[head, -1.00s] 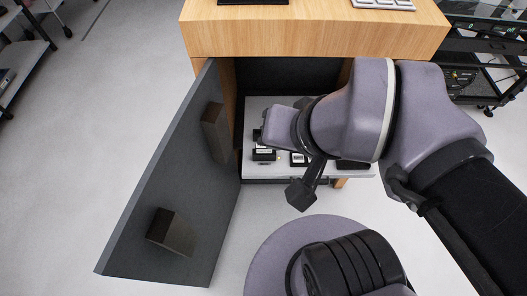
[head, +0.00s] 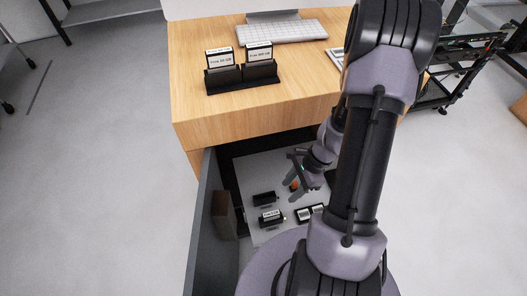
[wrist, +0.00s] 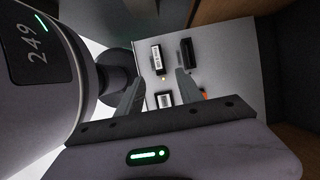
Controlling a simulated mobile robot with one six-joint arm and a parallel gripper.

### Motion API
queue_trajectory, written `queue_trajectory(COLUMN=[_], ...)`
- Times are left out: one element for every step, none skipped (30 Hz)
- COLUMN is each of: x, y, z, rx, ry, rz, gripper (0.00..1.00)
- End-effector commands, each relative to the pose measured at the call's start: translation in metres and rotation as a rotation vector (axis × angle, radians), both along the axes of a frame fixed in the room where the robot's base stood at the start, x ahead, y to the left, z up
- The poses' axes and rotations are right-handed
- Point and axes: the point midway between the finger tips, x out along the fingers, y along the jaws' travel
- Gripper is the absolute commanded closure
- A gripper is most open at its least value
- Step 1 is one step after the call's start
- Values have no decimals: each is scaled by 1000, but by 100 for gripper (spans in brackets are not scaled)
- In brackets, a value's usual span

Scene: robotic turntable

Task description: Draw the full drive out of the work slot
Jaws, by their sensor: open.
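The labelled drive (head: 272,215) sits in a black slot on the pale shelf inside the open cabinet, with a small yellowish light beside it. In the wrist view the drive (wrist: 157,57) shows its white label, beyond and between my fingertips. A second black slot (head: 264,198) near it looks empty; it also shows in the wrist view (wrist: 187,52). My gripper (wrist: 160,90) is open and empty, above the shelf and apart from the drive. In the head view my gripper (head: 297,175) is partly hidden by my arm.
A small orange thing (head: 294,186) is near my gripper. The open grey door (head: 205,235) bounds the left. A holder (head: 243,78) with two labelled drives and a keyboard (head: 267,33) stand on the wooden desk.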

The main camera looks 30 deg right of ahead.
Motion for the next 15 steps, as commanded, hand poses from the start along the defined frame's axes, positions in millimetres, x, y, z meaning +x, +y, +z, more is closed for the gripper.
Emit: queue_trajectory(x=[-2,-2,-2,-1,-1,0,1,2,3,4,5,6,7,8,9], y=[0,2,4,6,9,13,16,20,24,27,30,34,37,40,44], z=[-7,-11,-18,-25,-32,-43,-52,-60,-71,-79,-87,-97,-105,-113,-122], rx=[6,8,9,9,8,8,9,9,8,9,9,8,8,8,8], ry=[7,9,9,10,10,10,10,10,11,11,10,11,11,10,10], rz=[-14,-16,-15,-13,-13,-11,-11,-9,-9,-10,-9,-9,-9,-8,-8], gripper=[56,56,56,56,56,56,56,56,56,56,56,56,56,56,56])
